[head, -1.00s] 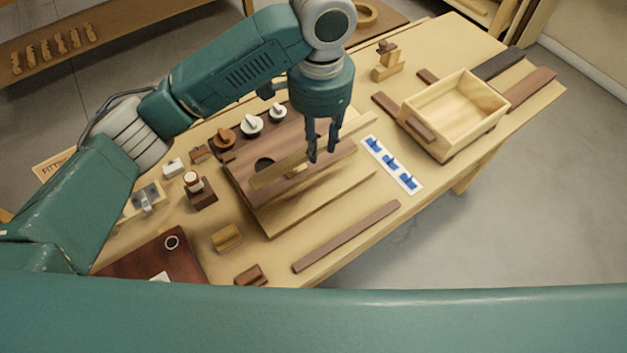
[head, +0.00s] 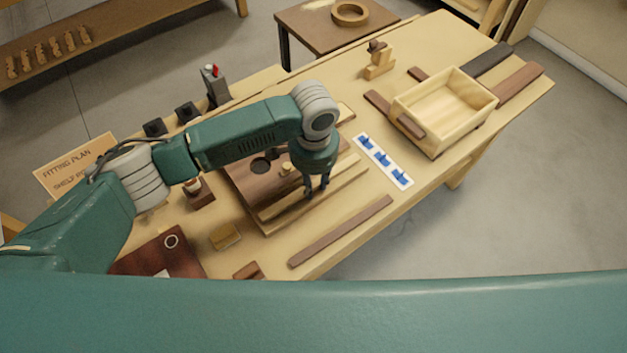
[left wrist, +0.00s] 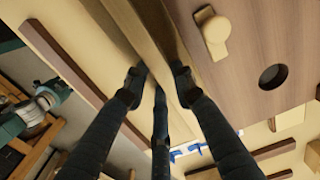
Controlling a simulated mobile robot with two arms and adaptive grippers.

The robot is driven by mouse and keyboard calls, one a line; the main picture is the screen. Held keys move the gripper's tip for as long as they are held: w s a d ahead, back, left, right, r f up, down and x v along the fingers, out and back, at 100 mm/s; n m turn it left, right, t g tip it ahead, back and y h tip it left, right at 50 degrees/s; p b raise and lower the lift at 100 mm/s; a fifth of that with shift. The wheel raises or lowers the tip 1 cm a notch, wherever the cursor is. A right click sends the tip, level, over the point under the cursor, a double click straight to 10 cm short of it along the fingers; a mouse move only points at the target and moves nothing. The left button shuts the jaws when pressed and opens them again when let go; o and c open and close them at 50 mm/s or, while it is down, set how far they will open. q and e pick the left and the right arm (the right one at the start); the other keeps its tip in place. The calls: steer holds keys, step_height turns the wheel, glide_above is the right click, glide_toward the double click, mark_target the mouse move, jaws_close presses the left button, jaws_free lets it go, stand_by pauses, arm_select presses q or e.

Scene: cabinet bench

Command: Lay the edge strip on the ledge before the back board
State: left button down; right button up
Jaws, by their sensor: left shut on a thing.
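The edge strip, a long pale wooden bar (head: 281,207), lies across the front of the brown back board (head: 243,181), roughly parallel to the ledge. The ledge (head: 287,222) is a pale wooden step along the board's near side. My left gripper (head: 317,192) points down and is shut on the strip. In the left wrist view the strip (left wrist: 151,36) runs between the fingers (left wrist: 160,85), beside the board (left wrist: 240,60) with its round knob and dark hole. I cannot tell whether the strip touches the ledge. My right gripper is out of view.
A dark brown strip (head: 340,232) lies along the bench's near edge. A white card with blue clips (head: 383,160) and an open wooden box (head: 443,112) stand to the right. Small wooden blocks lie at the left. My arm hides part of the bench.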

mark_target(314, 187)
arm_select(q)
steer(key=shift+s, duration=0.1)
steer(key=c, duration=1.4)
jaws_free()
steer(key=shift+f, duration=0.1)
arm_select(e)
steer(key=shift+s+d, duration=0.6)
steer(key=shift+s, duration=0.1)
arm_select(q)
steer(key=shift+d+r, duration=0.1)
steer(key=shift+r, duration=0.4)
step_height(314, 187, up, 11)
steer(key=b, duration=0.2)
steer(key=shift+r, duration=0.2)
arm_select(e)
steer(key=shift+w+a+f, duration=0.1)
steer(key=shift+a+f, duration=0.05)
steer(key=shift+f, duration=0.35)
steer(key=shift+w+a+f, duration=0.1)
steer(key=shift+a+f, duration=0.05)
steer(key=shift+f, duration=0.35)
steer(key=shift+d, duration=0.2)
